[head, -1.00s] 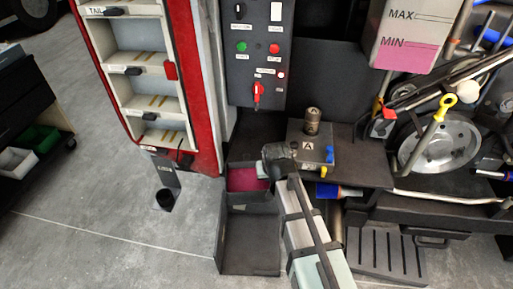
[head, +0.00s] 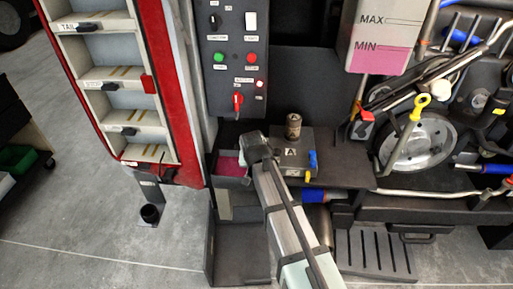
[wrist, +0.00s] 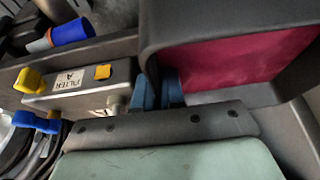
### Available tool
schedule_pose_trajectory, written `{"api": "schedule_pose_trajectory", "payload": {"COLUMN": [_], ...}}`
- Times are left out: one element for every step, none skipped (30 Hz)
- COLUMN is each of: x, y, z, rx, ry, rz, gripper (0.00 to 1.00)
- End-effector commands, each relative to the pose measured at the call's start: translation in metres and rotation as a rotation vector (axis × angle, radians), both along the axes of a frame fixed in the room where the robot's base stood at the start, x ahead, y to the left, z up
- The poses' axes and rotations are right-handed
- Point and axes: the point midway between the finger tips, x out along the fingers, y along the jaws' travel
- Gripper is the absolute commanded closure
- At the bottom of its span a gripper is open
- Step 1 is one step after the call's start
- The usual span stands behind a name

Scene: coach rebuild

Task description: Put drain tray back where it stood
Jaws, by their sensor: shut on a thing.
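The drain tray (head: 230,166) is a dark, open tray with magenta liquid or lining inside, left of the filter block in the head view. It fills the upper right of the wrist view, where its dark wall (wrist: 200,27) and magenta inside show. My gripper (head: 256,155) is at the tray's right side, its fingertips hidden in the head view. In the wrist view my gripper's blue fingers (wrist: 157,92) are shut on the tray's near wall. The tray appears raised above a dark open-topped bay (head: 240,245), with a pale gap below it.
A grey block marked A (head: 292,150) with blue and yellow valves stands close right of my gripper on a dark shelf (head: 345,178). A switch panel (head: 236,60) rises behind. A red-edged step unit (head: 180,100) stands left. A slotted plate (head: 375,252) lies lower right.

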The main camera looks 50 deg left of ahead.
Motion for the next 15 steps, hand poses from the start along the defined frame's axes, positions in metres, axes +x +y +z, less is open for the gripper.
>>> {"api": "schedule_pose_trajectory", "payload": {"x": [0.010,0.014,0.019,0.023,0.027,0.032,0.036,0.040,0.044,0.047,0.049,0.051,0.053,0.054,0.055], "y": [0.012,0.016,0.021,0.025,0.029,0.035,0.039,0.042,0.047,0.049,0.052,0.054,0.055,0.056,0.057], "z": [0.001,0.001,0.001,0.001,0.001,0.001,0.001,0.001,0.001,0.001,0.001,0.001,0.001,0.001,0.001], "rx": [0.003,0.004,0.004,0.003,0.003,0.003,0.003,0.003,0.003,0.003,0.003,0.003,0.003,0.003,0.003], "ry": [0.000,-0.001,-0.001,-0.001,-0.001,-0.001,-0.001,-0.001,-0.001,-0.001,-0.001,-0.001,-0.001,-0.001,0.000], "rz": [-0.002,-0.002,-0.002,-0.001,-0.001,-0.001,-0.001,-0.001,-0.001,-0.001,-0.001,-0.001,-0.001,-0.001,0.000], "gripper": [1.00,1.00,1.00,1.00,1.00,1.00,1.00,1.00,1.00,1.00,1.00,1.00,1.00,1.00,1.00]}}
